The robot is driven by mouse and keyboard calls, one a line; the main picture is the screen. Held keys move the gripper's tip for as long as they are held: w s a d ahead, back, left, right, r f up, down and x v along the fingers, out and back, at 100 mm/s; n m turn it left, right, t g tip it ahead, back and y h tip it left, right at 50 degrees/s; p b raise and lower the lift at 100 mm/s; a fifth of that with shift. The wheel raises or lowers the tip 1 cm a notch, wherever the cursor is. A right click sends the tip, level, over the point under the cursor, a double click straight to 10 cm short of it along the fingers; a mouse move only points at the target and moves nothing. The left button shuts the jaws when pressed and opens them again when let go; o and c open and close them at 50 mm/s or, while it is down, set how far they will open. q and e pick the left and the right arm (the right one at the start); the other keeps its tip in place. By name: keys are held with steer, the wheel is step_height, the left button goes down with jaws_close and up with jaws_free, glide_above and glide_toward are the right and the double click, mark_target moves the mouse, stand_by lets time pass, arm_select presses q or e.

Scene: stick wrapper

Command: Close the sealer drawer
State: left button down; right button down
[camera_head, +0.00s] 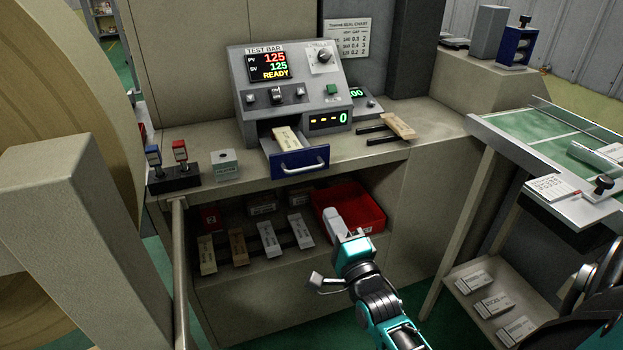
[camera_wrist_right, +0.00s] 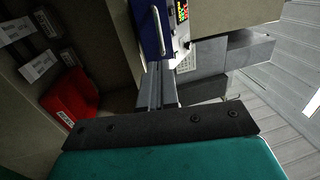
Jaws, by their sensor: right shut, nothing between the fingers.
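The sealer (camera_head: 290,85) is a grey unit with a lit display. Its drawer (camera_head: 300,161) has a blue front with a light handle and is pulled out. A pale labelled stick (camera_head: 288,138) lies in it. My right gripper (camera_head: 331,214) is shut and empty, below and a little right of the drawer front, in front of the red bin. In the right wrist view the blue drawer front (camera_wrist_right: 148,30) with its handle shows beyond the shut fingers (camera_wrist_right: 160,82), apart from them. My left gripper is not in view.
A red bin (camera_head: 372,213) and several labelled sticks sit on the shelf below. Another stick (camera_head: 398,126) lies on dark rails right of the sealer. A block with red and blue stamps (camera_head: 175,180) stands left. A green-topped table (camera_head: 520,125) is at right.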

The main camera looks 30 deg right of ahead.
mark_target(307, 170)
steer(key=x, duration=1.2)
steer(key=shift+r, duration=0.1)
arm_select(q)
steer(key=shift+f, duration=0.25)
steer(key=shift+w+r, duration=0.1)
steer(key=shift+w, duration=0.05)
